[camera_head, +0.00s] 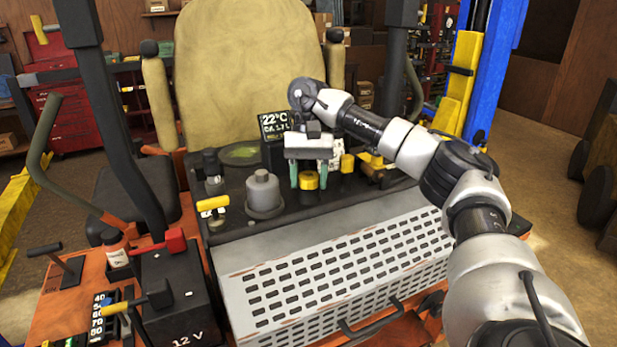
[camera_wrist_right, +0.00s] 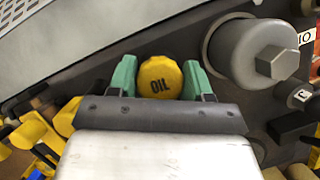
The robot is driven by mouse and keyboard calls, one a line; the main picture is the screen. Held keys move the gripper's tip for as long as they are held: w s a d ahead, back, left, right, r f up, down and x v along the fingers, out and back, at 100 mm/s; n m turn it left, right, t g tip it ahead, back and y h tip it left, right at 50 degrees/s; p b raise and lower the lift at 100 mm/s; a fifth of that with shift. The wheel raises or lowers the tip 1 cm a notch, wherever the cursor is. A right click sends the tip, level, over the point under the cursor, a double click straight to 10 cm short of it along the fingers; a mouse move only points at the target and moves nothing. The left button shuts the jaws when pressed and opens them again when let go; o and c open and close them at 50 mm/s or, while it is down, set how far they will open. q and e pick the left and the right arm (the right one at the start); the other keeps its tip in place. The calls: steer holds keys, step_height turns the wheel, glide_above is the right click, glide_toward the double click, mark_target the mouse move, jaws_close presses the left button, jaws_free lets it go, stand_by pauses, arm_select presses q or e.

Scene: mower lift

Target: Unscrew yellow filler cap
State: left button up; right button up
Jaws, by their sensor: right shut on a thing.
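The yellow filler cap (camera_head: 308,181) sits upright on the dark engine deck, behind the perforated grey cover. In the right wrist view the cap (camera_wrist_right: 159,78) shows the word OIL on its top. My right gripper (camera_head: 309,177) reaches down over the cap from above, with its two green fingers on either side of it. In the right wrist view the gripper (camera_wrist_right: 160,82) is shut on the cap. The cap's lower part and neck are hidden. My left gripper is not in view.
A grey canister with a hex top (camera_head: 263,194) stands just left of the cap. A yellow-handled dipstick (camera_head: 213,204) is further left. A display (camera_head: 273,125) reading 22°C stands behind. A black 12 V battery (camera_head: 178,295) is at front left.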

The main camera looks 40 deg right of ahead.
mark_target(310, 178)
steer(key=shift+n, duration=0.3)
steer(key=n+h, duration=0.1)
steer(key=n, duration=0.1)
steer(key=shift+n+g, duration=0.3)
steer(key=shift+n, duration=0.1)
steer(key=shift+c, duration=0.2)
steer(key=shift+r, duration=1.5)
steer(key=shift+r, duration=0.15)
step_height(310, 178, up, 10)
steer(key=shift+f, duration=0.1)
